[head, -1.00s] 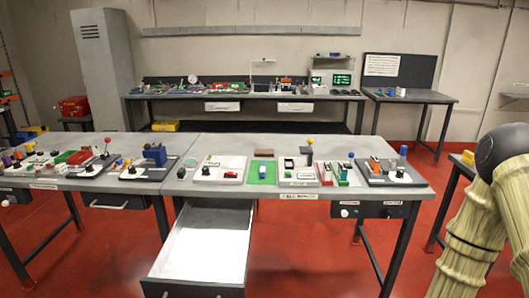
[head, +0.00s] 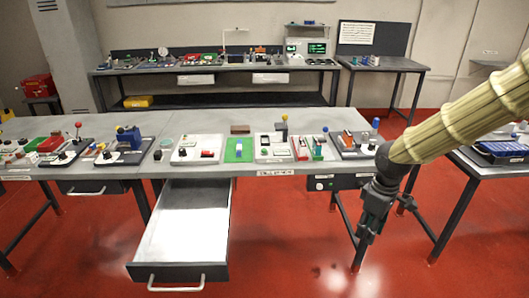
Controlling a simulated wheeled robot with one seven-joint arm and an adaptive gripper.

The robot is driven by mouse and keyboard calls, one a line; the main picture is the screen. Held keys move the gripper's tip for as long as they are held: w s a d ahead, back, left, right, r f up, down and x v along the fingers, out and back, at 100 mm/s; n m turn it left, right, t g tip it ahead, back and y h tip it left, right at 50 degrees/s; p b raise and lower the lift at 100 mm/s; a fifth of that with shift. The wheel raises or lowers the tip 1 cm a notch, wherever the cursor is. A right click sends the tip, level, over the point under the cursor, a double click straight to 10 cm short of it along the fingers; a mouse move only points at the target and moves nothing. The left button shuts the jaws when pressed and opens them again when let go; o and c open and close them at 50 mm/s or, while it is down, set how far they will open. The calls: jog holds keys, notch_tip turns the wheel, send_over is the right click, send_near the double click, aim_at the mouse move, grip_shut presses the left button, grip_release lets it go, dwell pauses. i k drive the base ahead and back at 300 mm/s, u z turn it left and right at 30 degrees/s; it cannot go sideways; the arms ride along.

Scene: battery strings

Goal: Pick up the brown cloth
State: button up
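A small brown item (head: 240,129), which looks like the folded brown cloth, lies at the back of the near workbench (head: 90,128), just behind a green mat (head: 238,150). It is too small to make out its folds. My gripper (head: 365,236) hangs pointing down at the right, in front of the bench's right end and below its top. It is well apart from the brown item, to the right of it. Nothing shows between its fingers, but their spacing is too small to tell.
An open, empty drawer (head: 185,225) sticks out from the bench front, left of centre. Panels with knobs and coloured parts stand on both sides of the green mat. A side table with a blue tray (head: 500,149) is at the right. Red floor is clear in front.

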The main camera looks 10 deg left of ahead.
aim_at(234, 129)
jog(key=z, duration=0.35)
jog(key=i, duration=1.35)
jog(key=u, duration=0.5)
jog(key=i, duration=1.05)
jog(key=u, duration=1.25)
jog(key=i, duration=0.3)
jog(key=u, duration=0.15)
